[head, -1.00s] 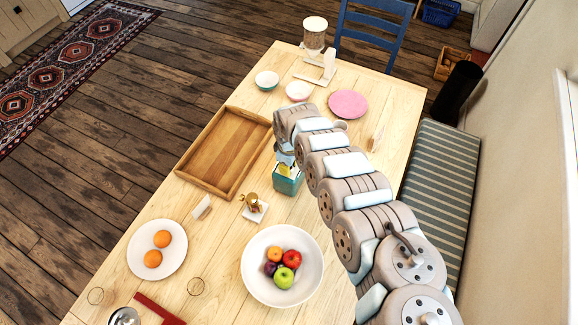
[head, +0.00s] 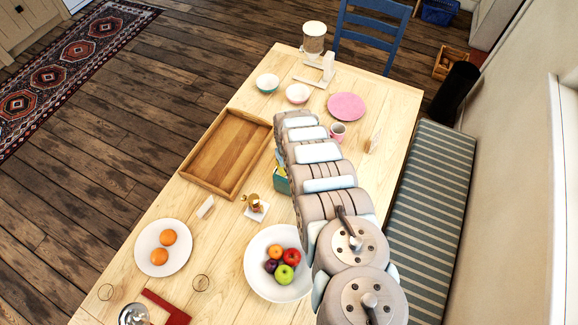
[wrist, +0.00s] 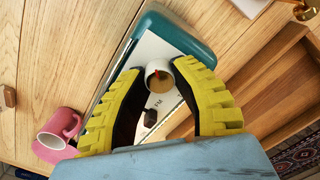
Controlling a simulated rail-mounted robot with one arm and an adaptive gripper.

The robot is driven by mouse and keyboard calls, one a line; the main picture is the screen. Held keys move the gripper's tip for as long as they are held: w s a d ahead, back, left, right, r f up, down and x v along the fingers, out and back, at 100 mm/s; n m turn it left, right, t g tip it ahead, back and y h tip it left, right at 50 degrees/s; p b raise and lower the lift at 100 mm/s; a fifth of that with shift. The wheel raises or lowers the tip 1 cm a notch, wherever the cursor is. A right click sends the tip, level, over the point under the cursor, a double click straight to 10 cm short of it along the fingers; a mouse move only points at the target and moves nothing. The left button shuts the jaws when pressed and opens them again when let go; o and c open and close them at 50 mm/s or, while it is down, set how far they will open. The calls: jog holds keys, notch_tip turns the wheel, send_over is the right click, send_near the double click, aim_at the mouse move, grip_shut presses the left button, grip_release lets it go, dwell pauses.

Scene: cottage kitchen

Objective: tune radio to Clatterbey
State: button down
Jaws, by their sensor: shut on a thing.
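The radio (wrist: 180,35) is a teal box with a white face, seen close up in the wrist view. The yellow ribbed fingers are shut on this knob. A small dark knob (wrist: 150,118) and printed lettering show lower on the face. The station marks are too small or hidden to read. In the head view only a teal edge of the radio (head: 281,184) shows; my arm hides the rest and most of the gripper.
A wooden tray (head: 192,183) lies left of the radio. A pink mug (head: 338,129) stands to its right, near a pink plate (head: 346,106). A brass item (head: 252,199), a fruit bowl (head: 255,276) and a plate of oranges (head: 149,259) stand nearer the front.

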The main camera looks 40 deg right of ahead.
jog(key=m, duration=0.4)
jog(key=shift+a+f+m, duration=0.1)
jog(key=shift+m, duration=0.2)
jog(key=m+b, duration=0.2)
jog(key=m, duration=0.2)
jog(key=shift+f+m, duration=0.1)
jog(key=shift+m, duration=0.2)
jog(key=m+b, duration=0.3)
jog(key=m, duration=0.2)
jog(key=shift+m+b, duration=1.3)
jog(key=shift+m, duration=1.1)
jog(key=c, duration=0.8)
grip_release()
jog(key=shift+o, duration=0.2)
jog(key=shift+r, duration=0.2)
